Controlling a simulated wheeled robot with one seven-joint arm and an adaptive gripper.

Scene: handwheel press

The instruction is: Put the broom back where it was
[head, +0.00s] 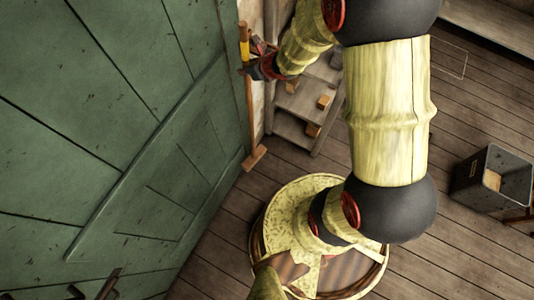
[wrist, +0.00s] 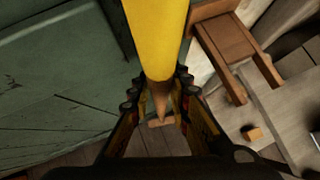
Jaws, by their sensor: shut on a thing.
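The broom (head: 248,110) stands close to upright beside the right edge of the green panelled surface, with its wooden head (head: 254,158) low near the plank floor. Its yellow upper handle (head: 244,43) shows just above my gripper (head: 251,69). In the wrist view the yellow handle (wrist: 156,35) fills the top middle, and my gripper (wrist: 158,92) is shut on the shaft below it. The broom head (wrist: 160,122) shows far below between the fingers. I cannot tell whether the head touches the floor.
The green panelled surface (head: 110,130) fills the left. Wooden shelves or steps (head: 300,105) holding small blocks stand right of the broom. A grey bin (head: 490,180) stands at the far right. A brown wooden frame (wrist: 220,40) is near my gripper. Plank floor (head: 440,250) is open at lower right.

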